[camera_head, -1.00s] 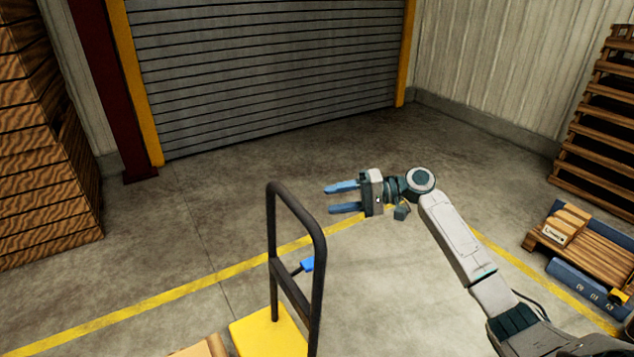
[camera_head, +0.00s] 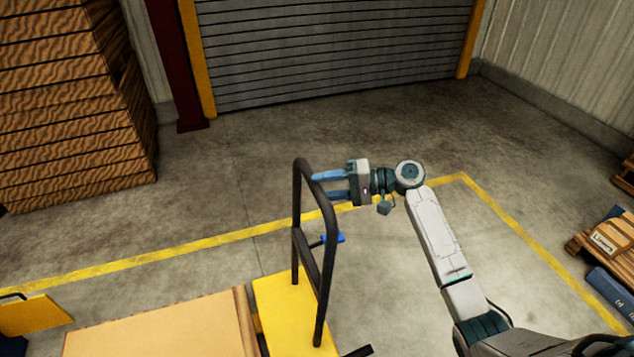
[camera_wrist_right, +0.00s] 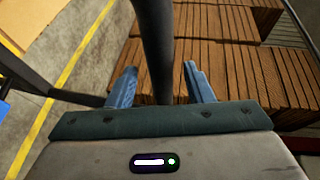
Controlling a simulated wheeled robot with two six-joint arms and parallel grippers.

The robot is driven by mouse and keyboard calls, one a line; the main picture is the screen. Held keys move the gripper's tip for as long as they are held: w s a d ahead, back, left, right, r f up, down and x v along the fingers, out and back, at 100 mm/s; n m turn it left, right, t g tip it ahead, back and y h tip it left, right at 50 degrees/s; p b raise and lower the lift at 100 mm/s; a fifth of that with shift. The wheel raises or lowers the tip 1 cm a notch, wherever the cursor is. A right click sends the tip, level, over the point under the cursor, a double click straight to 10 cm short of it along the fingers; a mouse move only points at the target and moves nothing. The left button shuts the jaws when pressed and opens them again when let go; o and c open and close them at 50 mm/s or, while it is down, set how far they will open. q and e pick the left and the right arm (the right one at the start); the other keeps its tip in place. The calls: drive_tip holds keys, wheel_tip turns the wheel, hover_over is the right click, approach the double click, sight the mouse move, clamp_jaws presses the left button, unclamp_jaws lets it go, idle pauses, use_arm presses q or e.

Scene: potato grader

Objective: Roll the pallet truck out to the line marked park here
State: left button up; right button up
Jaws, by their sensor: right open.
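The pallet truck shows as a yellow deck (camera_head: 290,312) with an upright black tube handle (camera_head: 325,215) at its right end, in the lower middle of the head view. My right gripper (camera_head: 325,185) is open at the handle's top, with its fingers pointing left. In the right wrist view a black handle tube (camera_wrist_right: 154,45) runs between the two spread fingers. I cannot tell whether they touch it. A yellow line (camera_head: 190,246) crosses the floor beyond the truck. No "park here" lettering shows. My left gripper is not in view.
A tan box or board (camera_head: 165,325) lies beside the yellow deck, with another yellow part (camera_head: 32,315) further left. Stacked wood (camera_head: 65,110) stands at the left. A pallet (camera_head: 600,240) and blue case (camera_head: 612,290) are at the right. Floor before the shutter (camera_head: 340,50) is clear.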

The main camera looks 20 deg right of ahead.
drive_tip(key=shift+x, duration=1.25)
